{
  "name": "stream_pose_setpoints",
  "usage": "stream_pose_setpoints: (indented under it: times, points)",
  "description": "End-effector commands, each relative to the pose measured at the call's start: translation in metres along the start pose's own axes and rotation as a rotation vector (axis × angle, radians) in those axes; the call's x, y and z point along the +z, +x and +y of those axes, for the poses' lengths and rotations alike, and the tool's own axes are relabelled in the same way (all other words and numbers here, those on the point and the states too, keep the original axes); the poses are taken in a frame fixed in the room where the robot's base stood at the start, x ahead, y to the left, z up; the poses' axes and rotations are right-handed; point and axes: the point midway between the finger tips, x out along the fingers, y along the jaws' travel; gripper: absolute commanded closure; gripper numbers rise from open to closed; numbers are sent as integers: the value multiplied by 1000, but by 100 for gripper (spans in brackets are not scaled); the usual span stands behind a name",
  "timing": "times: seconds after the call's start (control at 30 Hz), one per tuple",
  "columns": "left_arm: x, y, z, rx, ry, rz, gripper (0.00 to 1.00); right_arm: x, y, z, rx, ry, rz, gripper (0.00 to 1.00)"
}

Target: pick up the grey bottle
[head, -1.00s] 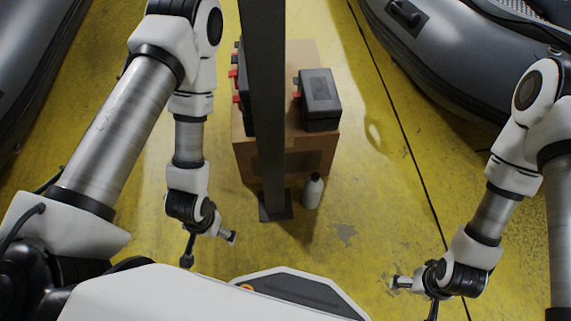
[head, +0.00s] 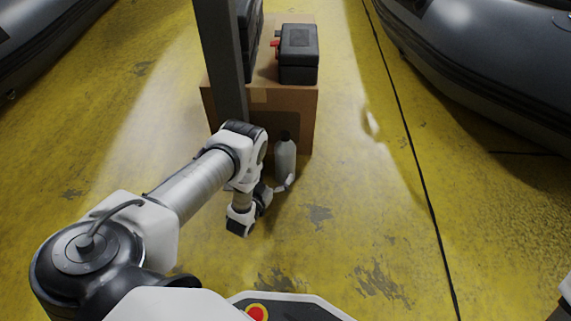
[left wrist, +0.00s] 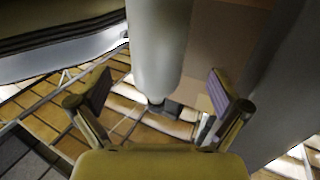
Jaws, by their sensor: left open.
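The grey bottle (head: 285,160) with a dark cap stands upright on the yellow floor, in front of the cardboard box. My left gripper (head: 280,188) is low beside the bottle's near side in the head view, partly hidden by its own wrist. In the left wrist view the fingers of my left gripper (left wrist: 158,92) are spread apart. The bottle (left wrist: 160,45) appears between and beyond them, with its dark cap end toward the bottom of the picture. I cannot tell whether a finger touches it. My right gripper is out of view.
The cardboard box (head: 295,105) carries dark cases, one being a black case (head: 298,55). A grey post (head: 220,60) rises just left of the bottle. Grey inflatable boats (head: 490,70) flank the yellow floor. The floor right of the bottle is clear.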

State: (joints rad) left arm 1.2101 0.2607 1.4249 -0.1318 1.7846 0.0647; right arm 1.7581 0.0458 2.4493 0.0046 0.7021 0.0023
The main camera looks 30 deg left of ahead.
Motion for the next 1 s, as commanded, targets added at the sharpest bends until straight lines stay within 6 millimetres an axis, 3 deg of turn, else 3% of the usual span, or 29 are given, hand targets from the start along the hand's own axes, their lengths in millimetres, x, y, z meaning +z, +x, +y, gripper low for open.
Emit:
stream_pose_setpoints:
  times: [0.4, 0.67, 0.83, 0.87, 1.0]
  points:
    - [2, 66, 3, 2, -1, 5, 0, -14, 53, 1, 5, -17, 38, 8]
    - [-3, 71, 3, 2, -1, 0, 0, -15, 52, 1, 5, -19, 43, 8]
    - [-3, 71, 3, 2, -1, 0, 60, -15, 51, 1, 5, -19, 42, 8]
    - [-3, 71, 3, 2, -1, 0, 66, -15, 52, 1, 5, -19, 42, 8]
    - [-3, 71, 3, 2, -1, 0, 66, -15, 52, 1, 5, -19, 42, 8]
